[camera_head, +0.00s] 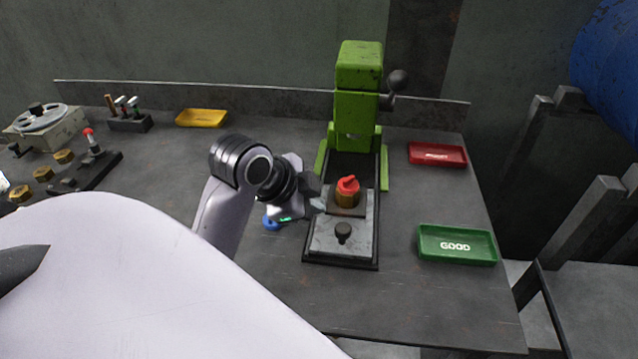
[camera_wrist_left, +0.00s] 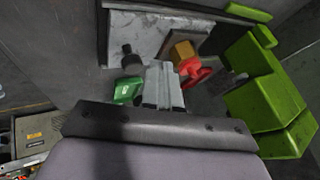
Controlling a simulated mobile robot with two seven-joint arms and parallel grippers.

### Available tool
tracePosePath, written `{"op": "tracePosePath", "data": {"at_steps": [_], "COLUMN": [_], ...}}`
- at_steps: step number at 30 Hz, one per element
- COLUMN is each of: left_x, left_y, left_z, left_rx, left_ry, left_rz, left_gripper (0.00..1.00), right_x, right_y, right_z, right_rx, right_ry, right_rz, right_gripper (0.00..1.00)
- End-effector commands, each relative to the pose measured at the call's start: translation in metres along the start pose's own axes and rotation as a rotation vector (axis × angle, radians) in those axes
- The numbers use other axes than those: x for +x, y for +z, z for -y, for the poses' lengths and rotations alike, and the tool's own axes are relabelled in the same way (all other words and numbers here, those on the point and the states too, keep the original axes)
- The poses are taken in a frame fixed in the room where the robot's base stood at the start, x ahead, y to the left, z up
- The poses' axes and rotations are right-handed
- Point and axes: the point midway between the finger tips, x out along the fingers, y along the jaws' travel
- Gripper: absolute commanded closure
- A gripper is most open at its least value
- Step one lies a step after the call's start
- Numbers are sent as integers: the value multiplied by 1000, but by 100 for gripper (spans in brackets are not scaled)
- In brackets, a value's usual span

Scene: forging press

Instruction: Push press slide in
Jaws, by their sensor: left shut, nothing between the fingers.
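The green press (camera_head: 358,95) stands at the back middle of the table, with a black ball-ended lever at its right. Its grey slide (camera_head: 326,234) is drawn out toward the front on a dark rail and has a black knob (camera_head: 343,231). A brass part with a red top (camera_head: 347,188) sits on the slide behind the knob. My left gripper (camera_head: 318,203) is shut and empty at the slide's left side, close to the brass part; contact cannot be told. In the left wrist view the shut fingers (camera_wrist_left: 162,88) point toward the slide (camera_wrist_left: 160,38). My right gripper is out of view.
A green GOOD tray (camera_head: 457,258) and a red tray (camera_head: 437,154) lie on the right. A yellow tray (camera_head: 202,118) lies at the back left. A tool stand and several brass nuts are at the far left. The table front is clear.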

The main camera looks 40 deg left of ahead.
Motion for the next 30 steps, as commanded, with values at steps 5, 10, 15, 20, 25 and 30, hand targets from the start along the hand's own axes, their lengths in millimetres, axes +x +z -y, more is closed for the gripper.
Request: {"op": "tracePosePath", "data": {"at_steps": [5,10,15,20,25,30], "left_x": [34,58,70,74,74,76], "left_y": [0,0,0,0,0,0], "left_z": [-1,0,0,0,0,4], "left_rx": [-3,-2,0,0,0,2], "left_ry": [4,3,0,0,-1,-1], "left_rz": [-1,-1,-1,-1,-1,-1], "left_gripper": [100,100,100,100,100,100], "right_x": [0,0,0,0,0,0], "right_y": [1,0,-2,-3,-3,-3], "right_z": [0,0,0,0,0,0], "right_rx": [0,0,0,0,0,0], "right_ry": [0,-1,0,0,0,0], "right_rz": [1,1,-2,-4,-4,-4], "right_gripper": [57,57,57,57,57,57]}}
